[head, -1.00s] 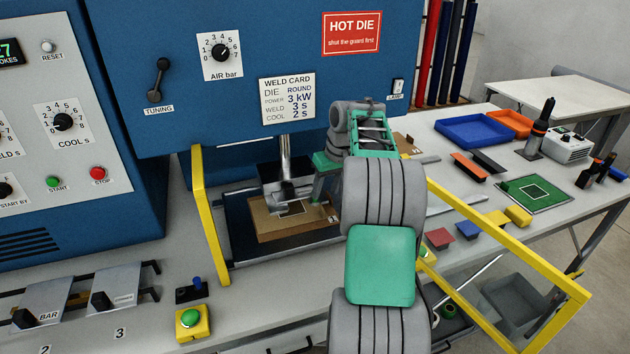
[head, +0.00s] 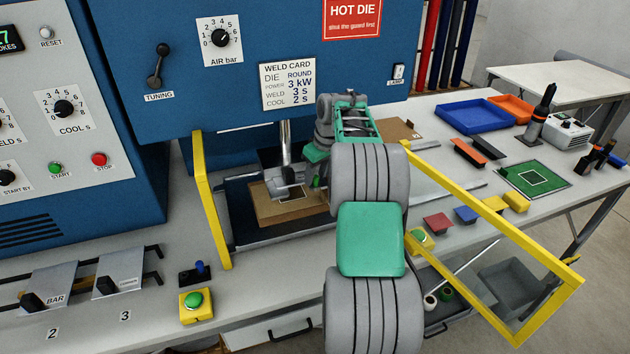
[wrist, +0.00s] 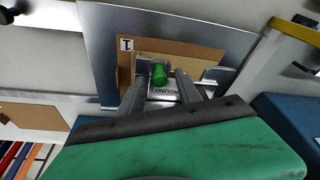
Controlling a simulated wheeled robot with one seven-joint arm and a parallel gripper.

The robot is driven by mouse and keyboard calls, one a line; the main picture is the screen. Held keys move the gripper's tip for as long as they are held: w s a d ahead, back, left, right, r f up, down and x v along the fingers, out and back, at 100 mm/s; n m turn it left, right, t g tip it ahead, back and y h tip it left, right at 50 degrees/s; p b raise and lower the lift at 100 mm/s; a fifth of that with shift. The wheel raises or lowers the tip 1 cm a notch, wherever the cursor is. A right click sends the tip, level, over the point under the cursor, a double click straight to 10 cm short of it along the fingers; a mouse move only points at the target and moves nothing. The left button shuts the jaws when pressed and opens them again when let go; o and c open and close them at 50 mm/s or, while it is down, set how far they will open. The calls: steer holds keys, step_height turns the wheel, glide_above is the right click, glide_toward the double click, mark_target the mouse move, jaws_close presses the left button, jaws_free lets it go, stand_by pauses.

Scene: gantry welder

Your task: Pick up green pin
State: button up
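The green pin (wrist: 159,75) shows in the wrist view, standing over a brown board (wrist: 205,53), ahead of and between the fingers. In the head view a small bit of green that looks like the pin (head: 316,183) shows beside my arm, above the board (head: 265,208). My gripper (wrist: 161,82) is open, with one finger on each side of the pin and gaps visible. I cannot tell how far the pin lies beyond the fingertips.
The board lies on the welder's bed under the press head (head: 285,160). The yellow guard frame (head: 210,200) stands left, with another yellow frame (head: 490,205) to the right. A blue tray (head: 475,117) is far right.

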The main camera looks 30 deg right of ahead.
jaws_close()
stand_by(0.5)
